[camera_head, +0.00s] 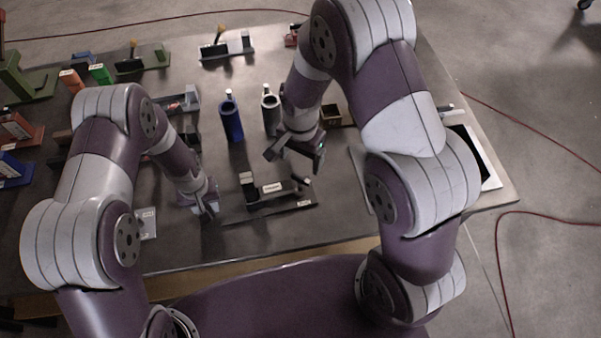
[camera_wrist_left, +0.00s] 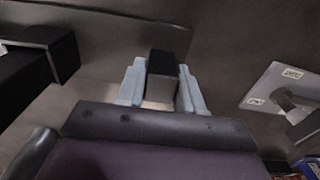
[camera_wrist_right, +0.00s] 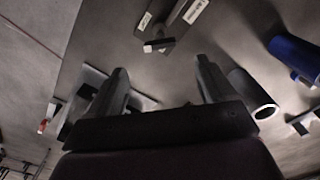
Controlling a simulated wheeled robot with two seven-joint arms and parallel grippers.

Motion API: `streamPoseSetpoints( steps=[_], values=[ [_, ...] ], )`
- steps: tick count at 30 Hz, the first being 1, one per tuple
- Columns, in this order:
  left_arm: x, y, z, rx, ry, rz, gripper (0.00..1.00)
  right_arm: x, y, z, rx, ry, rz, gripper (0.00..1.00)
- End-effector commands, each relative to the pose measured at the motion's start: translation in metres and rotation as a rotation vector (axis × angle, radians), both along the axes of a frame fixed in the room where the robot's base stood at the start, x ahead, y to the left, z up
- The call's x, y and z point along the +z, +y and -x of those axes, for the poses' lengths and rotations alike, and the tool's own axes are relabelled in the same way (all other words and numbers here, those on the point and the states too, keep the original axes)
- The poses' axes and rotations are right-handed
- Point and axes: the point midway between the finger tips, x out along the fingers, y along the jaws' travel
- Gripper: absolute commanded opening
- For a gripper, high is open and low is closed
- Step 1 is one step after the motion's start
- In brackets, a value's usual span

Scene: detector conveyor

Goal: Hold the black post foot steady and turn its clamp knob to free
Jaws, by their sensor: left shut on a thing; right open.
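The black post foot (camera_head: 262,195) stands on a dark base plate near the front middle of the table, with a white label on its face. Its clamp knob (camera_head: 308,181), light-tipped, is at its right end; the knob also shows in the right wrist view (camera_wrist_right: 158,46). My left gripper (camera_head: 211,209) is at the left end of the foot. In the left wrist view its fingers are shut on a black block (camera_wrist_left: 162,70), which appears to be part of the foot. My right gripper (camera_head: 298,158) is open and empty, above and behind the knob, not touching it.
A blue cylinder (camera_head: 231,120) and a grey cylinder (camera_head: 271,114) stand behind the foot, close to my right gripper. A light plate (camera_head: 147,223) lies left of my left gripper. Several fixtures line the back and left. The table's front strip is clear.

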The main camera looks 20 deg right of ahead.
Motion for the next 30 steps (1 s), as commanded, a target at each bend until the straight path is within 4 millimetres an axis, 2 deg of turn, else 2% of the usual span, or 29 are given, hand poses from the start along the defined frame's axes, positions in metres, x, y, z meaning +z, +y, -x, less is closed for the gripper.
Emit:
streamPoseSetpoints(
  steps=[3, 9, 13, 21, 26, 27, 30],
  values=[
    [0.001, 0.0, -0.001, 0.0, -0.002, 0.0, 0.0, -0.031, 0.0, 0.001, 0.001, 0.006, 0.001, 0.83],
    [0.001, 0.0, -0.001, 0.0, -0.002, 0.0, 0.0, -0.071, 0.0, 0.0, 0.002, 0.002, 0.001, 0.83],
    [0.001, 0.0, -0.001, 0.0, -0.002, 0.0, 0.0, -0.082, 0.0, 0.0, 0.003, 0.0, 0.0, 0.83],
    [0.001, 0.0, -0.001, 0.0, -0.002, 0.0, 0.0, -0.084, 0.0, 0.0, 0.003, -0.001, 0.0, 0.83],
    [0.001, 0.0, -0.001, 0.0, -0.002, 0.0, 0.0, -0.084, 0.0, 0.0, 0.003, -0.001, 0.0, 0.31],
    [0.001, 0.0, -0.001, 0.0, -0.002, 0.0, 0.0, -0.084, 0.0, 0.0, 0.003, -0.001, 0.0, 0.27],
    [0.001, 0.0, -0.001, 0.0, -0.002, 0.0, 0.0, -0.084, 0.0, 0.0, 0.004, -0.001, 0.0, 0.27]
  ],
)
